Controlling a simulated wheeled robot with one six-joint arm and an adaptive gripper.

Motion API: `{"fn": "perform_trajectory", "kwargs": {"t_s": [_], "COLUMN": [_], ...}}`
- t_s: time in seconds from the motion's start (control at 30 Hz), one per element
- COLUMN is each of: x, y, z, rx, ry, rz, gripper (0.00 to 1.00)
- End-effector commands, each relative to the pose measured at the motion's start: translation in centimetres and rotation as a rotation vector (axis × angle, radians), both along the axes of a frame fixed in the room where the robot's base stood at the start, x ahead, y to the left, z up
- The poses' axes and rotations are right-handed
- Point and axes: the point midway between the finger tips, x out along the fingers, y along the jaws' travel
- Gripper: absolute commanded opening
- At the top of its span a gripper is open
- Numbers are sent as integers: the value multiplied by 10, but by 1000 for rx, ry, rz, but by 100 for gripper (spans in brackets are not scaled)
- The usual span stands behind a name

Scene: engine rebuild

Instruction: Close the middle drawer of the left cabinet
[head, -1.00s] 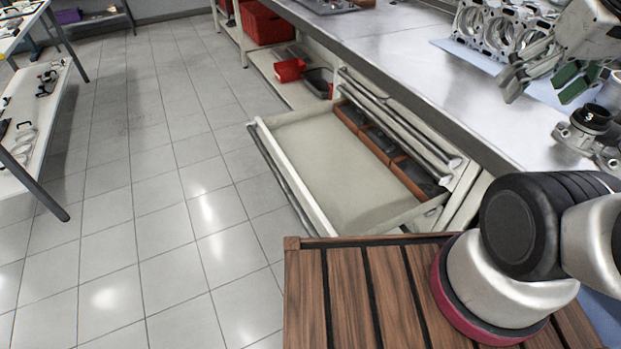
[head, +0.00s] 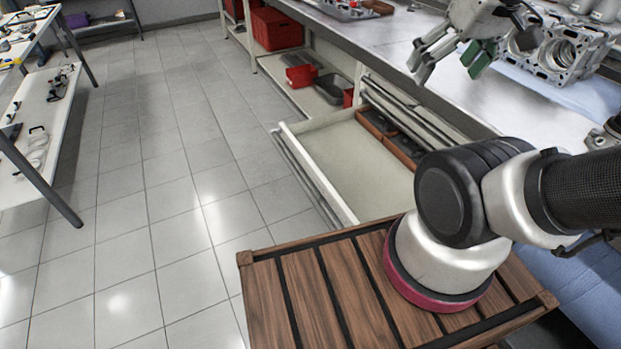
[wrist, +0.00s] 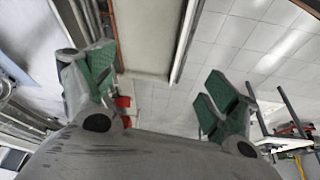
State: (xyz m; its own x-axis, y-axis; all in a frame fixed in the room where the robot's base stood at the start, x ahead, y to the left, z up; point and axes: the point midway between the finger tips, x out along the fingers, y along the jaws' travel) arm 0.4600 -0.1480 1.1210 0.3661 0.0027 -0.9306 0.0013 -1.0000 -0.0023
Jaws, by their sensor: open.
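The middle drawer (head: 346,160) of the cabinet under the workbench is pulled well out over the floor. Its long front panel (head: 318,176) faces left, and brown trays (head: 378,123) lie at its inner side. My arm hides its near right part. My gripper (head: 450,68) is open and empty above the workbench top, to the upper right of the drawer and apart from it. In the wrist view the green-padded fingers (wrist: 158,95) are spread. The drawer's pale interior (wrist: 150,35) and its front edge (wrist: 186,38) show beyond them.
The workbench (head: 390,50) holds a metal engine block (head: 560,50). A shelf below it carries red bins (head: 275,28). A wheeled-height side table (head: 40,110) stands at the far left. The tiled floor (head: 170,200) between them is clear.

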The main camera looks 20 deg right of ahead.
Motion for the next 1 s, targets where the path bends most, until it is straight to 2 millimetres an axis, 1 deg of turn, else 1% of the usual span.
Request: {"fn": "perform_trajectory", "kwargs": {"t_s": [0.03,0.13,0.23,0.37,0.4,0.43,0.57,0.77,0.87,0.97,1.0], "x": [1,8,18,39,46,53,80,125,146,166,174], "y": [3,12,24,41,46,50,68,101,120,140,148], "z": [-1,-13,-32,-54,-60,-65,-88,-133,-161,-194,-208], "rx": [0,-2,-9,-39,-53,-65,-126,-237,-295,-355,-378], "ry": [4,67,164,291,325,348,441,554,598,640,654], "rz": [16,56,109,187,212,231,323,505,611,728,778], "gripper": [70,52,34,10,3,0,0,0,0,0,0]}}
